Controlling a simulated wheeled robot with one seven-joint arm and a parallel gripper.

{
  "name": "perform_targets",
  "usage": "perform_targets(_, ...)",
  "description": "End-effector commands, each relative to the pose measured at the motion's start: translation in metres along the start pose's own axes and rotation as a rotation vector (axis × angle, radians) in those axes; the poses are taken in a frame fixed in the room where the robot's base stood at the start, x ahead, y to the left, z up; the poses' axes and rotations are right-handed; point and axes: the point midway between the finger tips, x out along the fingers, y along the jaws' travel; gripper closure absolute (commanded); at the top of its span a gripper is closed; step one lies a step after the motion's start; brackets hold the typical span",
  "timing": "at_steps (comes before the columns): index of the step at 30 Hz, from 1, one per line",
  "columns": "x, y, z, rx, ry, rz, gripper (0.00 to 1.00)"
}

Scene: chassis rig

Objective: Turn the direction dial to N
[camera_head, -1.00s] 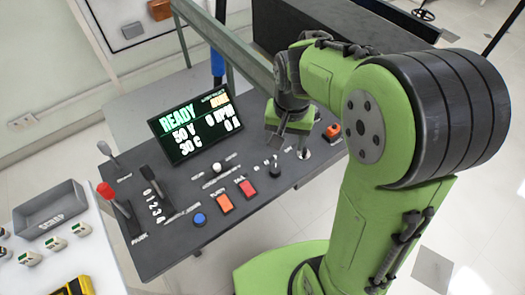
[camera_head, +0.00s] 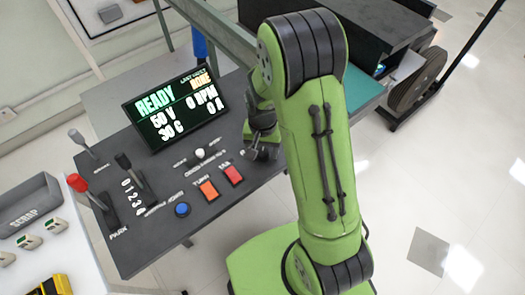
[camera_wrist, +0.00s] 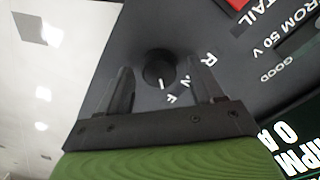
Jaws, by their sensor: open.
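The direction dial (camera_wrist: 158,68) is a round black knob on the dark panel in the wrist view. The letters R, N and F sit in an arc at its lower right. Its white mark points downward, nearest to F and away from N. My gripper (camera_wrist: 160,66) is open, with one finger on each side of the dial. I cannot tell whether the fingers touch it. In the head view my gripper (camera_head: 262,150) is over the right part of the console, and the dial is hidden behind my gripper and arm.
A display (camera_head: 177,108) reading READY stands on the console. An orange button (camera_head: 208,190), a red button (camera_head: 232,174) and a blue button (camera_head: 182,209) lie left of my gripper. A grey scrap bin (camera_head: 25,207) sits farther left.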

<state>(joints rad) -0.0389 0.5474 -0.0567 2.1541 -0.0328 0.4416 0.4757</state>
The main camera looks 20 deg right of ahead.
Motion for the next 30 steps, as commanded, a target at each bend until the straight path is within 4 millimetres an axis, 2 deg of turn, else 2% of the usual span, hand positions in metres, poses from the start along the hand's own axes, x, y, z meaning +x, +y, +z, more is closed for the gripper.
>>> perform_targets(9, 0.0042, 0.0, -0.0001, 0.0, 0.001, 0.0, 0.35)
perform_targets(20, 0.0039, 0.0, -0.0003, 0.0, 0.001, 0.0, 0.9)
perform_targets(30, 0.0039, -0.0001, -0.0004, -0.059, 0.002, -0.001, 0.9)
